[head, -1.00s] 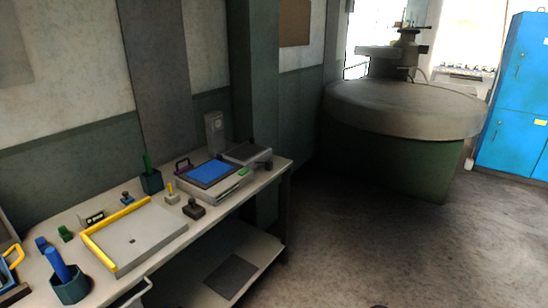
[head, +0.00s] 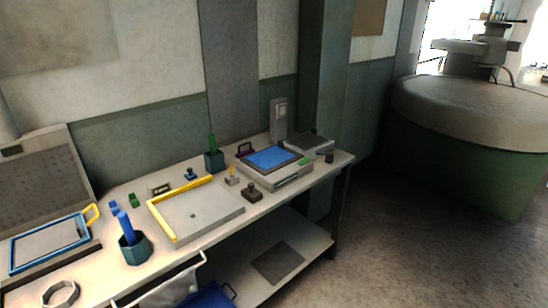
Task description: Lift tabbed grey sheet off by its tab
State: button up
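I cannot tell for sure which piece is the tabbed grey sheet, and no small tab can be made out. At the left of the bench, a grey sheet (head: 50,243) lies inside a blue frame (head: 14,258) with a yellow loop (head: 92,215) at its right corner. A pale grey plate (head: 205,220) with a small dark spot lies mid-bench, bordered by a yellow L-shaped rail (head: 160,217). A dark grey flat sheet (head: 277,262) lies on the lower shelf. My gripper is not in view.
On the bench (head: 240,227) stand a dark cup with blue sticks (head: 134,248), a green-stick holder (head: 214,161), a dark block (head: 252,193) and a box with a blue top (head: 270,159). A large round-topped machine (head: 470,150) is right. The floor (head: 400,260) is clear.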

aim_at(29, 249)
jog(key=u, duration=1.8)
jog(key=i+j, duration=0.25)
jog(key=i, duration=0.2)
jog(key=i+j, duration=0.2)
jog(key=i, duration=0.25)
jog(key=i+j, duration=0.25)
jog(key=i, duration=0.15)
jog(key=i+j, duration=0.25)
jog(key=i, duration=0.2)
